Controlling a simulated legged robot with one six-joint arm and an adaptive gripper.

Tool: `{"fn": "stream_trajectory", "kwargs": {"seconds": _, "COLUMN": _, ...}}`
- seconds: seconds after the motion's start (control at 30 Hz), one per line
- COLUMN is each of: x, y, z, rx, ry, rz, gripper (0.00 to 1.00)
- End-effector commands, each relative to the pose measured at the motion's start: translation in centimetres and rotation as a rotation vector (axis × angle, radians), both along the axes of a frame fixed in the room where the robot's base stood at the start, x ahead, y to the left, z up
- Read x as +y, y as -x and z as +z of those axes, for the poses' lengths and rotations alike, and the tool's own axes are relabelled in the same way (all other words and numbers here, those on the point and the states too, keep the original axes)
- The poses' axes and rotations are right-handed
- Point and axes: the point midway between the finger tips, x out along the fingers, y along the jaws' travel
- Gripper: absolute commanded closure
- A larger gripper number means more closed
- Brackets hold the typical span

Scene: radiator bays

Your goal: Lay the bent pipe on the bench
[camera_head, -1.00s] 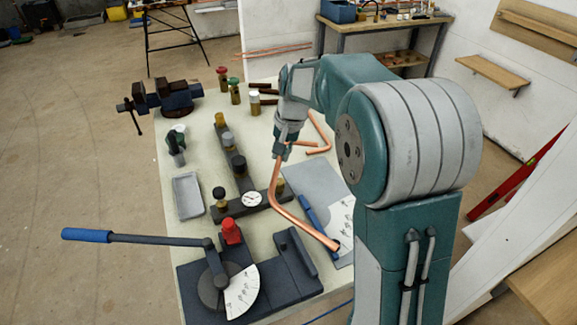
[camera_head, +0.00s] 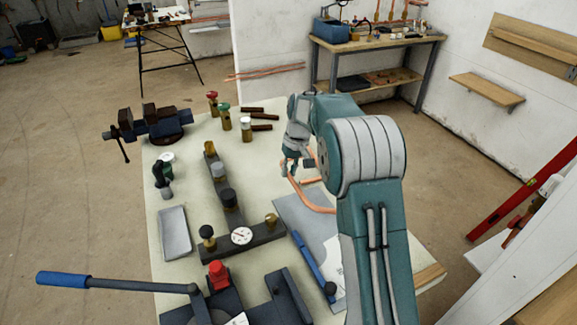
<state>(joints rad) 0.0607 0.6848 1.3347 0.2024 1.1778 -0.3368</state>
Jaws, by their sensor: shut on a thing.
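The copper bent pipe (camera_head: 305,200) is held by my gripper (camera_head: 290,168) over the right part of the pale bench (camera_head: 268,178). The pipe runs from the jaws toward the camera and curves right, its near end by my arm. My gripper is shut on it, pointing down. I cannot tell whether the pipe touches the bench top. More copper tube (camera_head: 312,181) shows just behind, partly hidden by my arm and gripper.
A dark gauge fixture (camera_head: 228,205), a grey tray (camera_head: 175,233), a vise (camera_head: 155,125) and a blue-handled bender (camera_head: 120,284) stand on the bench. A grey sheet (camera_head: 300,215) with a blue pen-like tool (camera_head: 306,255) lies at right. Several coloured-cap fittings stand at the back.

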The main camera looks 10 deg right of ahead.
Motion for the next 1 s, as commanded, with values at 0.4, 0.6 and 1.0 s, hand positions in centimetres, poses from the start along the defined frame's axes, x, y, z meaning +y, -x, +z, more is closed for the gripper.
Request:
{"fn": "stream_trajectory", "kwargs": {"seconds": 0.4, "x": 0.0, "y": 0.0, "z": -2.9, "rx": 0.0, "ry": 0.0, "rz": -0.001, "gripper": 1.0}}
{"fn": "stream_trajectory", "kwargs": {"seconds": 0.6, "x": 0.0, "y": 0.0, "z": -3.7, "rx": 0.0, "ry": 0.001, "rz": 0.0, "gripper": 1.0}}
{"fn": "stream_trajectory", "kwargs": {"seconds": 1.0, "x": 0.0, "y": 0.0, "z": -3.8, "rx": -0.004, "ry": 0.017, "rz": -0.002, "gripper": 1.0}}
